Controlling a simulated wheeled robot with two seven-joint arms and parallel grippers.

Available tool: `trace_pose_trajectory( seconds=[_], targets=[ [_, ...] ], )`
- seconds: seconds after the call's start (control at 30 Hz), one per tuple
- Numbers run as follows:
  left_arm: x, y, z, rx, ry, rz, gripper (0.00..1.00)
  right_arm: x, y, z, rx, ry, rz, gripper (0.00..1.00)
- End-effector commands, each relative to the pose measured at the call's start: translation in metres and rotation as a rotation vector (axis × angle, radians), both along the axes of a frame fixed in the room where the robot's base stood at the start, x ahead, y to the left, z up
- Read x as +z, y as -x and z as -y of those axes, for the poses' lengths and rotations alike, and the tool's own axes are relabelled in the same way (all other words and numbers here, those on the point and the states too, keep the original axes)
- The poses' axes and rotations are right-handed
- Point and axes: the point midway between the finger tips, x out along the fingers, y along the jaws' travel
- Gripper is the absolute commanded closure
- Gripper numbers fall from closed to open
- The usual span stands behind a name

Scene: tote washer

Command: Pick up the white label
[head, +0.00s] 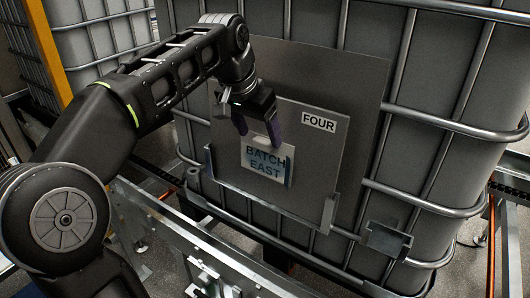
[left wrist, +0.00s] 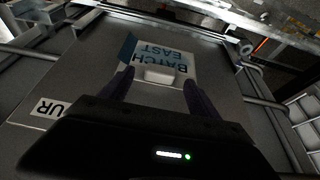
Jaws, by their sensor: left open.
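The white label (head: 264,169) reads BATCH EAST in blue and stands against a grey plate on the caged tank. In the left wrist view the label (left wrist: 176,60) appears upside down, with a pale raised tab (left wrist: 158,77) at its near edge and a blue strip at its left side. My left gripper (head: 259,134) is open just above the label's upper edge. In the left wrist view its two dark fingers (left wrist: 159,80) are on either side of the tab, with gaps; I cannot tell whether they touch the label. My right gripper is not in view.
A small sign reading FOUR (head: 319,122) is on the plate (head: 325,155), right of the label. A metal holder (head: 275,205) edges the plate below. Tank cage bars (head: 430,118) surround it. A metal rail (head: 190,240) runs in front, below.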

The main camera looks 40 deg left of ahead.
Motion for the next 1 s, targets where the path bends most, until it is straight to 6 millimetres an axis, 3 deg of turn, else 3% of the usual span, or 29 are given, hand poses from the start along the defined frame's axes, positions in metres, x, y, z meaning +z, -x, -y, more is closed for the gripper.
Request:
trace_pose_trajectory(
  seconds=[0.17, 0.73, 1.0],
  targets=[
    [-0.0127, -0.0049, 0.0003, 0.000, 0.001, 0.000, 0.29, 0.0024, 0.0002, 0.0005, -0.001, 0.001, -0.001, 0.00],
    [-0.0127, -0.0049, 0.0001, 0.001, 0.001, 0.001, 0.29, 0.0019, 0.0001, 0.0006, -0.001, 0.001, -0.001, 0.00],
    [-0.0127, -0.0049, 0.0001, 0.001, 0.001, 0.001, 0.51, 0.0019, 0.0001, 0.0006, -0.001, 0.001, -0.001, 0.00]
  ],
)
